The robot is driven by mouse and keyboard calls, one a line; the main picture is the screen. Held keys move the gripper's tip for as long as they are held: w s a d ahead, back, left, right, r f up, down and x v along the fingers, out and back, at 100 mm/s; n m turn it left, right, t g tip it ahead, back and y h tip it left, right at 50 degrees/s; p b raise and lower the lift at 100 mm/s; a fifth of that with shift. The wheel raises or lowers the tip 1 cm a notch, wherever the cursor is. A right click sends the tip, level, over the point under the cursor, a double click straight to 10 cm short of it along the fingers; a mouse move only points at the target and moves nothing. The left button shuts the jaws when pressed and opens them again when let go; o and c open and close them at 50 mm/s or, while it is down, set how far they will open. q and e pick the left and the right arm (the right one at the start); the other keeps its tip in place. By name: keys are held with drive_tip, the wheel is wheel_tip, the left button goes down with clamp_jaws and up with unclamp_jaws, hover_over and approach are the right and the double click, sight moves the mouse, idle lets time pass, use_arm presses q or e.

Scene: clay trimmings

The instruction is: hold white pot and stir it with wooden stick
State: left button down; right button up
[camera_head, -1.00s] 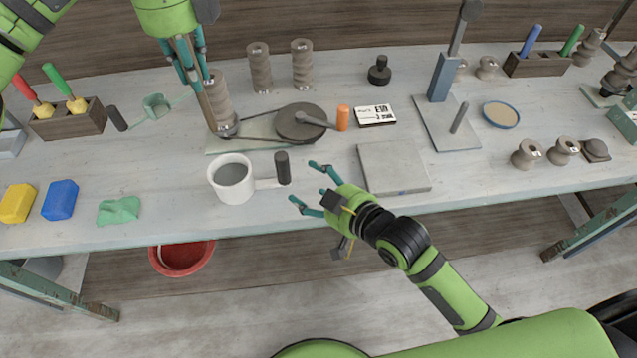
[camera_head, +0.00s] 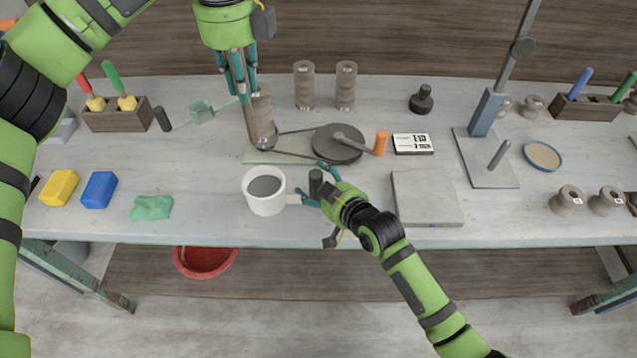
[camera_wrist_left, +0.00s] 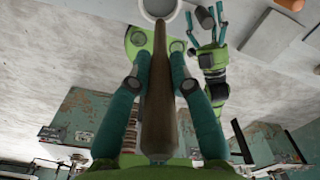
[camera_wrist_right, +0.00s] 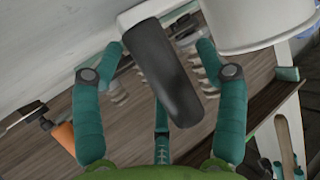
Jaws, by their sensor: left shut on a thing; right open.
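The white pot (camera_head: 264,205) stands upright on the table with grey contents, its dark handle (camera_head: 315,184) pointing right. My left gripper (camera_head: 239,88) is shut on the wooden stick (camera_head: 249,122), which hangs downward behind the pot. The stick's tip appears above the pot's far side, outside its opening. The left wrist view shows the stick (camera_wrist_left: 158,85) between the fingers. My right gripper (camera_head: 311,181) is open, its fingers on both sides of the handle. In the right wrist view the dark handle (camera_wrist_right: 160,70) lies between the spread fingers, with the white pot (camera_wrist_right: 255,25) at upper right.
A belt-driven wheel device (camera_head: 338,144) stands behind the pot, with an orange cylinder (camera_head: 381,143) beside it. A grey slab (camera_head: 425,199) lies right of my right gripper. A green cloth (camera_head: 152,207) and blue block (camera_head: 99,190) lie left, near the front edge.

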clamp_jaws()
idle(0.4)
